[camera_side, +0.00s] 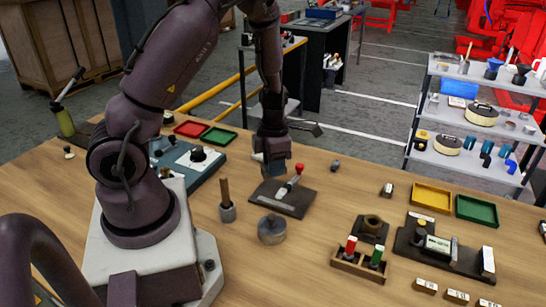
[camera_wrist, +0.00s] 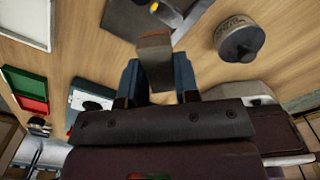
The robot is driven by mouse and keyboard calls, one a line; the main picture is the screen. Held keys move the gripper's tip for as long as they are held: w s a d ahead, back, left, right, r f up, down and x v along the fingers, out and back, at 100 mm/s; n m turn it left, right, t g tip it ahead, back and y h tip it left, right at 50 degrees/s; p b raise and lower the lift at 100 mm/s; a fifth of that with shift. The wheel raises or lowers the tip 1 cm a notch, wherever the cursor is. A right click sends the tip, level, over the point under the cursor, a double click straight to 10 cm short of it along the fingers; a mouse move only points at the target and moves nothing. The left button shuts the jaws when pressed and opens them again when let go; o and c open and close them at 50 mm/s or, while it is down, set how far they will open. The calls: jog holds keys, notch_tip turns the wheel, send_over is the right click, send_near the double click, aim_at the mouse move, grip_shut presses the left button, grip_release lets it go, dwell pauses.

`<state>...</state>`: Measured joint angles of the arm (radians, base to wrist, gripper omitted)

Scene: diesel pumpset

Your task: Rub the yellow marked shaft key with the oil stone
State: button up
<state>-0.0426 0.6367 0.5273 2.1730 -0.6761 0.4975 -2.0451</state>
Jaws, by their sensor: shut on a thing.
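My gripper (camera_wrist: 157,82) points down over the table and is shut on a grey-brown block, the oil stone (camera_wrist: 155,52), which sticks out between the blue-grey fingers. In the side view my gripper (camera_side: 276,174) is just behind the dark plate (camera_side: 291,207). A pale shaft-like part with a red knob (camera_side: 299,168) lies on that plate. In the wrist view the plate (camera_wrist: 122,18) is at the top edge, just beyond the stone, with a small yellow spot (camera_wrist: 154,7) on the metal part. Whether the stone touches anything is hard to tell. The key's outline is too small to make out.
A wooden rack (camera_side: 358,266) with red and green items and a dark fixture (camera_side: 411,238) are to the right. Wood between them is bare.

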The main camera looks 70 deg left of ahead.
aim_at(280, 194)
jog(key=shift+f, duration=2)
notch_tip(280, 194, down, 2)
jog(key=shift+f, duration=0.15)
jog(key=shift+w+d+r, duration=0.2)
jog(key=shift+w+d, duration=0.4)
jog(key=shift+w, duration=0.05)
jog(key=shift+c, duration=0.2)
jog(key=shift+w+d, duration=0.8)
jog(key=shift+s+a+f, duration=0.1)
jog(key=shift+s+a, duration=1.35)
jog(key=shift+r, duration=4.15)
jog(key=shift+f, duration=0.2)
